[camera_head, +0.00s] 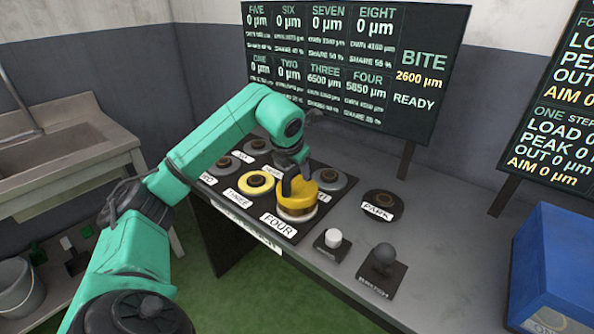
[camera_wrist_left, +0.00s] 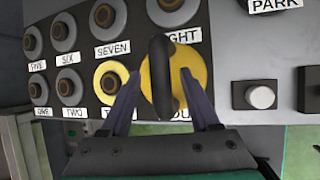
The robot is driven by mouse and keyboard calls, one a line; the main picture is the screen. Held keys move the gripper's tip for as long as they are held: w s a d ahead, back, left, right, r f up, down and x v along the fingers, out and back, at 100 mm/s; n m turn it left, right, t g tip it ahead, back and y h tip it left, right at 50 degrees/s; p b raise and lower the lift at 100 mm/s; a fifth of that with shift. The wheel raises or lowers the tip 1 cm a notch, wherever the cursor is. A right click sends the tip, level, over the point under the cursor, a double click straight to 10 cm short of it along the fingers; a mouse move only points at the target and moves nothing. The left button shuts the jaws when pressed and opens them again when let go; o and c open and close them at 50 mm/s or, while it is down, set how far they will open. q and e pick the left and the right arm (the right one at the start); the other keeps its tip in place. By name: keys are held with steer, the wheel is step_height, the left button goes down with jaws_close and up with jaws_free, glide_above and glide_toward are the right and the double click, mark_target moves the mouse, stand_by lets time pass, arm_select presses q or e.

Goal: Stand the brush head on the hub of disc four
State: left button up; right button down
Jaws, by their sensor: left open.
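The brush head (camera_head: 297,201) is a yellow round block with a pale lower band and a dark loop handle. It looks upright at the place labelled FOUR, covering disc four; whether it touches the hub is hidden. My left gripper (camera_head: 293,168) is above it, pointing down. In the left wrist view, the open fingers of my left gripper (camera_wrist_left: 160,76) stand on either side of the dark handle, over the yellow top of the brush head (camera_wrist_left: 199,68), with gaps visible. My right gripper is out of view.
Disc three (camera_head: 255,183) has a yellow ring; several grey discs surround it on the dark panel. A round PARK pad (camera_head: 380,203), a white button (camera_head: 333,238) and a dark knob (camera_head: 384,257) lie to the right. A blue box (camera_head: 560,262) stands far right. Display boards rise behind.

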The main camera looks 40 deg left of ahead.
arm_select(q)
steer(key=v, duration=1)
steer(key=shift+r, duration=0.25)
steer(key=shift+s+d+f, duration=0.1)
steer(key=shift+s+d, duration=0.05)
steer(key=shift+s, duration=0.05)
